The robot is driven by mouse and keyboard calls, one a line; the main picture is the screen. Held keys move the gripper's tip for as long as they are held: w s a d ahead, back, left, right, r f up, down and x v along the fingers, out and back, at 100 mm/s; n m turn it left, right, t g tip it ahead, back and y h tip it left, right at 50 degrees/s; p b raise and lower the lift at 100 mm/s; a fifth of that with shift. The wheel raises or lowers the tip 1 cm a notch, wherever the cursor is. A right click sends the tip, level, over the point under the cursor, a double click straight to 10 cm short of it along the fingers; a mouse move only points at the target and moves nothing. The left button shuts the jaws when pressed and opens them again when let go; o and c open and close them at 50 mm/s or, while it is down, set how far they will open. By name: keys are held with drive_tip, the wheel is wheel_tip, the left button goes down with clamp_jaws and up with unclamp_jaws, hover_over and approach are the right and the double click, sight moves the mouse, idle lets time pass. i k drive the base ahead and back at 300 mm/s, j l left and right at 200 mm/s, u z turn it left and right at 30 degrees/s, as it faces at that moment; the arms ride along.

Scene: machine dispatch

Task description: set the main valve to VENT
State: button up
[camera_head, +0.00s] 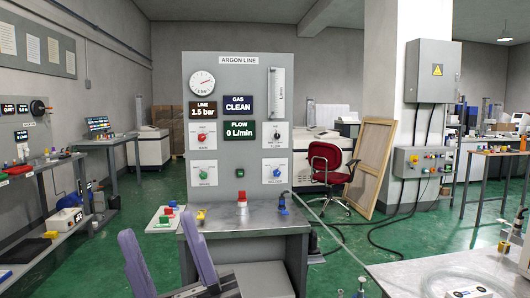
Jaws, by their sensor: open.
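The grey ARGON LINE panel (239,100) stands upright at the back of a metal bench. It carries a red knob (202,138) at upper left, a green knob (203,174) at lower left, a black knob (276,136) at upper right and a blue knob (277,173) at lower right, each on a white plate. The plate lettering is too small to read surely, so I cannot tell which is the main valve or where it points. My gripper (155,226) is open and empty at the lower left, in front of the bench and apart from the knobs.
The bench top (225,222) holds a red button-like part (241,197), a blue fitting (282,203) and a yellow part (201,215). Left of it is a white board (160,227) with coloured parts. A red chair (328,172) stands behind right. A pale table (405,275) fills the lower right.

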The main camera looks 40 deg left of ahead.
sight(201, 137)
drive_tip(key=u, duration=1.6)
